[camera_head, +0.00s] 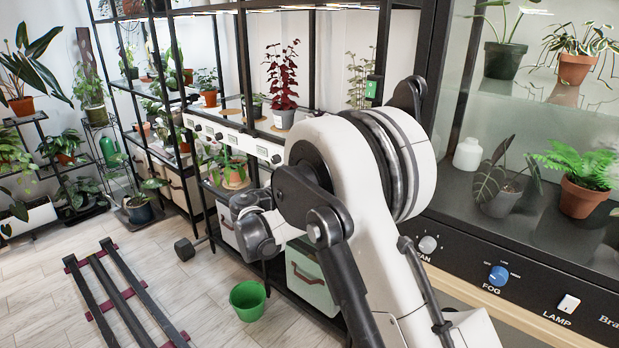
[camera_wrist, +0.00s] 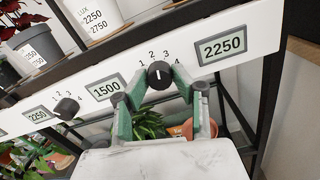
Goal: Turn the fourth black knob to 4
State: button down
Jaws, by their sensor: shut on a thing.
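In the wrist view a round black knob (camera_wrist: 159,74) with a white pointer line sits on the white strip (camera_wrist: 125,62), between the 1500 label and the right-hand 2250 label. The numbers 1 to 4 arc over it. Its pointer stands close to upright, toward the gap between 2 and 3. My gripper (camera_wrist: 160,80) has its green-and-grey fingers closed on the knob from both sides. In the head view the fingers are hidden behind my arm, so I cannot tell the held knob there.
Another black knob (camera_wrist: 67,107) is on the strip to the left. In the head view, a green bucket (camera_head: 247,300) stands on the floor and a blue FOG knob (camera_head: 498,275) is at right.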

jog(key=m, duration=1.3)
jog(key=shift+a, duration=0.1)
jog(key=shift+m, duration=0.3)
jog(key=c, duration=1.4)
grip_release()
jog(key=shift+c, duration=0.2)
jog(key=v, duration=1.2)
jog(key=shift+w+a+r, duration=0.1)
jog(key=shift+a, duration=0.05)
